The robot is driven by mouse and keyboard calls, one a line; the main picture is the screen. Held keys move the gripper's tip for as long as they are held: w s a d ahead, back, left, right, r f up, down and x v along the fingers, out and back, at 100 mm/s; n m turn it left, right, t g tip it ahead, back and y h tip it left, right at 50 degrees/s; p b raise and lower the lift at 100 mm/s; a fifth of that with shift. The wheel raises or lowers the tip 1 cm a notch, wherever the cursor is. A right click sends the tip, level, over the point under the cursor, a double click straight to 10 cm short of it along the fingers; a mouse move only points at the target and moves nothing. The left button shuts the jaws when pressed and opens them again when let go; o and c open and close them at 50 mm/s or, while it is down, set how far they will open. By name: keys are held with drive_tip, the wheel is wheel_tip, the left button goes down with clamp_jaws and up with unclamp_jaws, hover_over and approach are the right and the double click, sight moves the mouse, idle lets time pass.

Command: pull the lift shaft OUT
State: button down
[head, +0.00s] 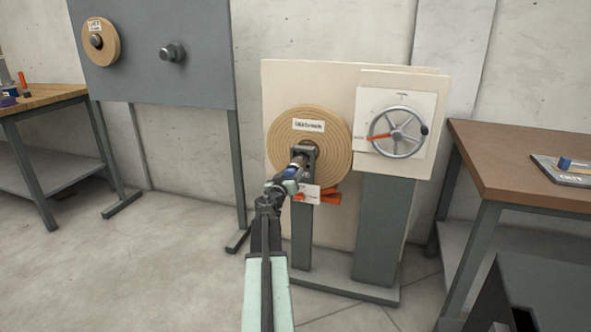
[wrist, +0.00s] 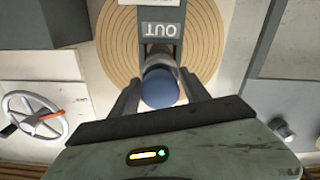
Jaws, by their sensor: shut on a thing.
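The lift shaft ends in a blue round knob (wrist: 160,88), in front of a grey bracket (wrist: 162,40) marked OUT in the upside-down wrist view. The bracket (head: 308,150) also shows in the head view, standing before a tan spiral disc (head: 337,150). My gripper (head: 295,170) reaches up to it there. In the wrist view my gripper (wrist: 160,82) has a dark finger on each side of the knob and is shut on it. The shaft behind the knob is mostly hidden, so I cannot tell how far out it stands.
A handwheel (head: 398,131) with an orange pointer is on a cream panel to the right. Orange parts (head: 330,197) and a white tag (head: 306,193) sit below the disc. A brown-topped table (head: 510,185) stands right, a grey panel (head: 205,75) left. Floor at left is clear.

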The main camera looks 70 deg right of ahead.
drive_tip(key=shift+a, duration=0.45)
drive_tip(key=c, duration=0.8)
unclamp_jaws()
drive_tip(key=shift+a, duration=0.1)
drive_tip(key=a, duration=0.7)
drive_tip(key=shift+s+a, duration=0.25)
drive_tip(key=shift+a, duration=0.05)
